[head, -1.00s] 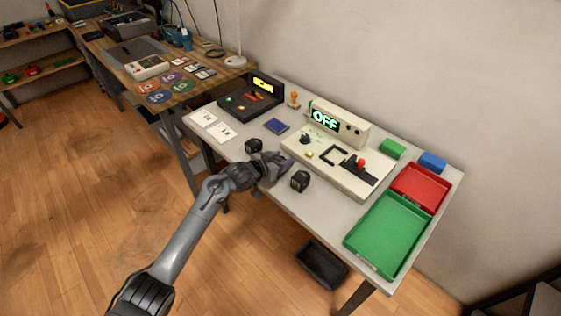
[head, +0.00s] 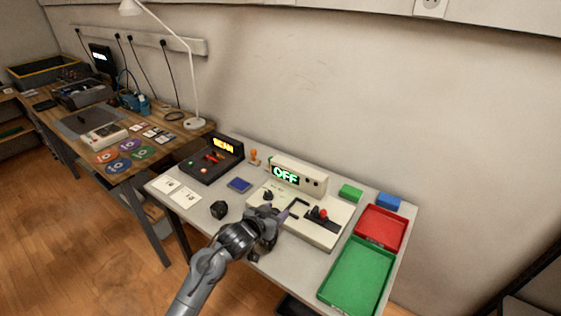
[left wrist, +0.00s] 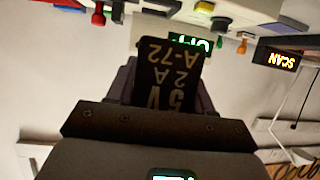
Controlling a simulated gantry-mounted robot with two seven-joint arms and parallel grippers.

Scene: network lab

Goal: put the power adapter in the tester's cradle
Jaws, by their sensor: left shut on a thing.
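My left gripper (head: 279,216) is shut on a black power adapter, held in front of the tester. In the left wrist view the adapter (left wrist: 168,72) stands out between the fingers, with the label "5V 2A A-72" upside down. The pale tester (head: 325,233) has a green "OFF" display, a dark knob and a red-topped lever. Its cradle, a black square frame (head: 297,203), is just beyond the fingertips; the gripper partly covers it. I cannot tell whether adapter and cradle touch. Another black adapter (head: 219,208) sits on the table, left of my gripper. My right gripper is not in view.
A green tray (head: 328,298) and a red tray (head: 402,247) lie at the right. Green (head: 351,192) and blue (head: 388,200) blocks stand behind. A black scanner (head: 210,160), a blue pad (head: 239,185) and white cards (head: 184,196) are at the left.

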